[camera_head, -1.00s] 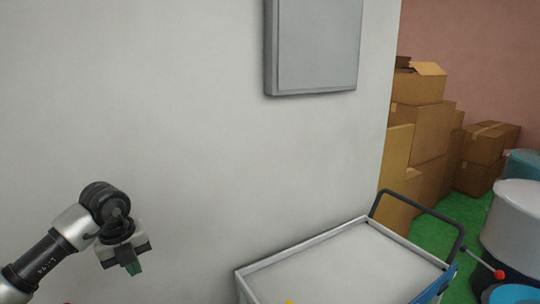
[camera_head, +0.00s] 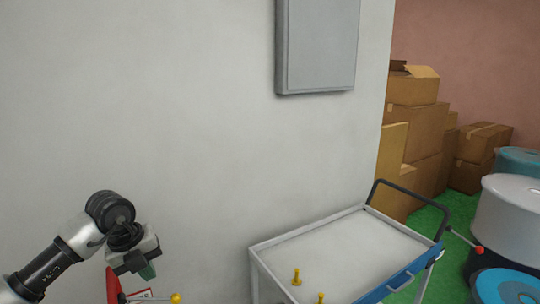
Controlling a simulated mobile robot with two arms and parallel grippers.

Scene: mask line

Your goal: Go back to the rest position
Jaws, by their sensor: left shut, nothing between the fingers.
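My left gripper (camera_head: 147,271) hangs at the lower left of the head view, at the end of my left arm, pointing down and slightly right. My right gripper is not in view.
A white trolley (camera_head: 340,245) with a black handle stands at the lower right against the wall, two yellow pegs (camera_head: 296,277) at its near side. A grey box (camera_head: 318,45) hangs on the wall. Cardboard boxes (camera_head: 413,120) and drums (camera_head: 510,220) stand at right.

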